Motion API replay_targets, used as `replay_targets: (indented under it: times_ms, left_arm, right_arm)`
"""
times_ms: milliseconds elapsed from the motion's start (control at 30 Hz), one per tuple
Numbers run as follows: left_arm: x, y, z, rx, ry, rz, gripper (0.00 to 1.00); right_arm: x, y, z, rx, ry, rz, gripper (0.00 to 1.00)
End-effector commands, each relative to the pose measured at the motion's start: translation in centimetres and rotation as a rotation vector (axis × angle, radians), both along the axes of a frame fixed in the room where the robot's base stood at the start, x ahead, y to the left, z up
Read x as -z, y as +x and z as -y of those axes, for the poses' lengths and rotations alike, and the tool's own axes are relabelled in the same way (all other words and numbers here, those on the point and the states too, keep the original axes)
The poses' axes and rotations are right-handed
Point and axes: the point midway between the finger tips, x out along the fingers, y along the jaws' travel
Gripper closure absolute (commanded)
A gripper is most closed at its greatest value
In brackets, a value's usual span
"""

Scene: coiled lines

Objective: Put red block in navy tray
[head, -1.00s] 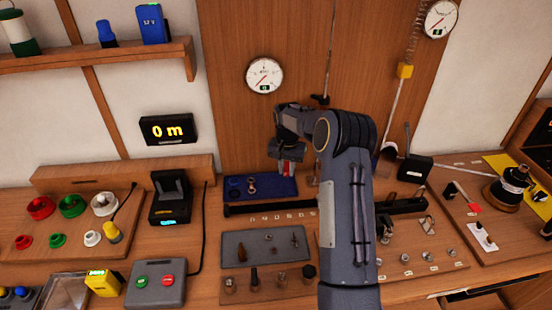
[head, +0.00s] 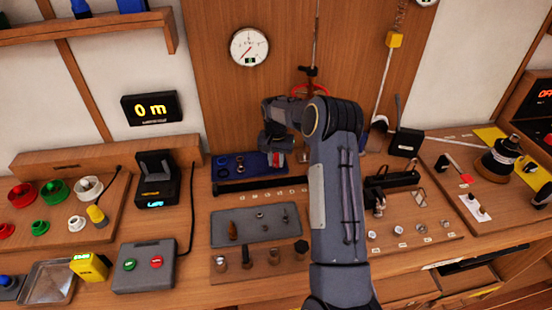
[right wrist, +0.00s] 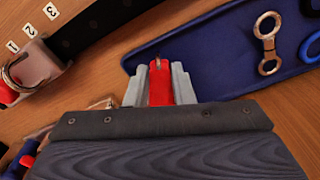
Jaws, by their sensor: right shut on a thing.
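My right gripper (head: 277,160) is at the right end of the navy tray (head: 262,171), low over it. Its jaws also show in the right wrist view (right wrist: 158,86), shut on the red block (right wrist: 160,84). A bit of red shows between the fingers in the head view. In the right wrist view the navy tray (right wrist: 205,62) lies beyond and beneath the block. I cannot tell whether the block touches the tray. A metal link (right wrist: 268,42) and a blue ring (right wrist: 312,46) lie in the tray. My left gripper is not in view.
A black bar (head: 240,186) lies in front of the navy tray. A grey tray (head: 255,222) with small parts lies nearer. A black stand with a lit display (head: 155,182) stands left. My right forearm hides part of the bench.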

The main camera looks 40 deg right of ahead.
Motion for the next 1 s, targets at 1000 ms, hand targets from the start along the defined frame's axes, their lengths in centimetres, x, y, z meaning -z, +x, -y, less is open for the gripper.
replay_targets:
  times_ms: [1000]
  left_arm:
    - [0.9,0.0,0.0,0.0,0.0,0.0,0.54]
  right_arm:
    - [1.2,0.0,0.0,0.0,0.0,0.0,0.68]
